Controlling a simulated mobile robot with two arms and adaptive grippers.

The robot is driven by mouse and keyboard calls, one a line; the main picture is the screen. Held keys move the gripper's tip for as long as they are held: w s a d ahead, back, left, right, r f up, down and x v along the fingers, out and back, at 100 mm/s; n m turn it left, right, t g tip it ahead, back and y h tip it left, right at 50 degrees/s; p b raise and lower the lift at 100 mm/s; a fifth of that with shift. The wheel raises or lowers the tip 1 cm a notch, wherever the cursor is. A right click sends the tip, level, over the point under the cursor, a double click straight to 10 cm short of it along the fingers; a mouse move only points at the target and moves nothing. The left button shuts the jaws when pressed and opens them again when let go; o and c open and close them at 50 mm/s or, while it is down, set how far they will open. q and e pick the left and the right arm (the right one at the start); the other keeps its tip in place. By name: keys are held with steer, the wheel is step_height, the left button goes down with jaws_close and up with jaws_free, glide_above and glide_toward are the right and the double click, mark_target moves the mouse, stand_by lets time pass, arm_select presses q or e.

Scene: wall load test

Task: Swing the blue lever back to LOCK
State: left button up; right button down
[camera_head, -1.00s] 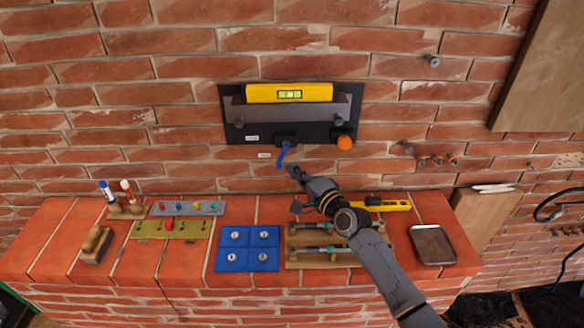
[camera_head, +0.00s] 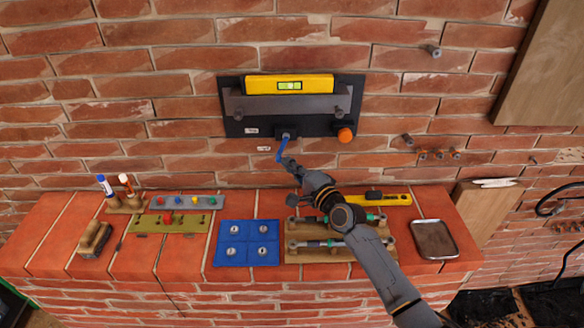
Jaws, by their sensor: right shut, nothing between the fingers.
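The blue lever (camera_head: 281,149) hangs below a small dark block on the black wall panel (camera_head: 236,126). It points down and slightly left. My right gripper (camera_head: 286,162) is shut and empty, with its fingertips at the lever's lower right side; I cannot tell whether they touch it. Small white labels sit left of the lever, one on the panel (camera_head: 251,130) and one just below it on the wall (camera_head: 263,149); their text is too small to read. My left gripper is not in view.
A yellow level (camera_head: 290,86) rests on the panel's grey shelf, and an orange knob (camera_head: 345,135) sits right of the lever. The brick ledge below holds a blue mat (camera_head: 247,243), wooden rack (camera_head: 306,257), metal tray (camera_head: 434,239) and yellow tool (camera_head: 390,199).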

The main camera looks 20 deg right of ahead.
steer(key=shift+w+a+f+m+t+b, duration=0.15)
steer(key=shift+a+m+t+b, duration=0.45)
steer(key=shift+b, duration=1.05)
steer(key=shift+a+f+m+t+b, duration=0.15)
steer(key=shift+m+t+b, duration=0.15)
steer(key=shift+m+b, duration=0.95)
steer(key=a+m+t+b, duration=0.1)
steer(key=m+b, duration=0.1)
steer(key=b, duration=0.1)
steer(key=r+m+t+h+b, duration=0.1)
steer(key=m+b, duration=0.2)
steer(key=a+m+t+h+b, duration=0.1)
steer(key=m+b, duration=0.1)
steer(key=b, duration=0.1)
steer(key=shift+w+a+r+m+t+b, duration=0.25)
steer(key=shift+w+a+r+t+b, duration=0.05)
steer(key=shift+w+r+t+b, duration=0.1)
steer(key=shift+a+r, duration=0.3)
steer(key=v, duration=1.2)
steer(key=shift+a, duration=0.1)
